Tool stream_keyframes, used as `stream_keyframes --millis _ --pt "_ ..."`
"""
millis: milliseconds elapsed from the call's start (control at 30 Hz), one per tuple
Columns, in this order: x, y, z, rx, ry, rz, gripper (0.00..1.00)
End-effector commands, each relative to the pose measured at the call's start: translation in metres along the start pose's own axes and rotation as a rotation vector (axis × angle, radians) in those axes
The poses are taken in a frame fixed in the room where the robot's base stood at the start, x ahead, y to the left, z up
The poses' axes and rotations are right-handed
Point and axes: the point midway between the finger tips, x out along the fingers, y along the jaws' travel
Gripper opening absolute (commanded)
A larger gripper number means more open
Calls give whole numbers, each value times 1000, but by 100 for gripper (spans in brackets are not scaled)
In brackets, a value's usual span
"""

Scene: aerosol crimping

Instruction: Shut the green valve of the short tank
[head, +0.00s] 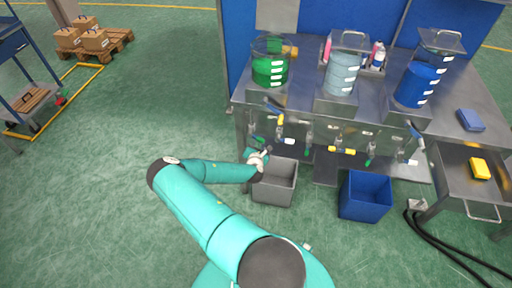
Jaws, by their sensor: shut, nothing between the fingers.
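Three clear cylindrical tanks stand on the metal bench: a green-filled tank (270,70) at left, a pale-filled tank (341,74) in the middle and a blue-filled tank (416,85) at right. The left one looks the shortest. Several small valves hang along the bench front below them. A green valve handle (257,140) is below the left tank; other green handles are below the middle tank (308,152) and toward the right (371,161). My gripper (267,152) is shut and empty, just below and close to the left green handle. Whether it touches is too small to tell.
A grey bin (275,183) is on the floor beneath my gripper, and a blue bin (366,196) stands to its right. Yellow valve handles (343,151) sit among the pipes. An open drawer (466,181) juts out at right.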

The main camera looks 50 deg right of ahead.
Motion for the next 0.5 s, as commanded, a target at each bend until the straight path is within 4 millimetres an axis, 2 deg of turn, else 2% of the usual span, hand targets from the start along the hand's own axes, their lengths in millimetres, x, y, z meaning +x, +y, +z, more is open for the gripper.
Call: stream_keyframes --millis 67,500 --pt "-2 -1 4 -65 -1 -20 0" --pt "-9 -5 21 -50 -1 -17 0"
